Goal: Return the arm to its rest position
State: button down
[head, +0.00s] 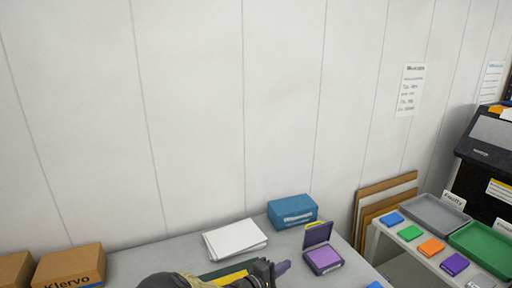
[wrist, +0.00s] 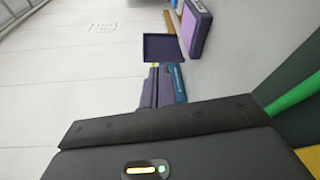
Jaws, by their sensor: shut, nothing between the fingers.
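My gripper (head: 283,267) is low in the middle of the head view, with purple fingers pointing right over the grey table (head: 165,258). In the wrist view the purple fingers (wrist: 154,76) lie together, with nothing held between them. An open purple ink-pad case (head: 323,260) stands on the table to the right of the fingers, its lid raised. In the wrist view the case (wrist: 196,28) shows beyond the fingertips, apart from them. Most of my arm is outside the head view.
A blue box (head: 292,213) and white paper (head: 235,239) lie behind my gripper. Cardboard boxes (head: 68,266) stand at left. A side shelf at right holds several coloured pads, a grey tray (head: 434,213) and a green tray (head: 487,247). Above the table is free room before the wall.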

jog(key=s+d+m+g+y, duration=0.4)
jog(key=s+d+m+g, duration=0.2)
jog(key=s+d+g, duration=0.5)
jog(key=s+a+r+m+t+y+p, duration=0.2)
jog(key=s+a+r+m+y, duration=0.2)
jog(key=s+r+y, duration=0.5)
notch_tip(320, 180, up, 2)
jog(key=s, duration=0.3)
jog(key=shift+t, duration=0.3)
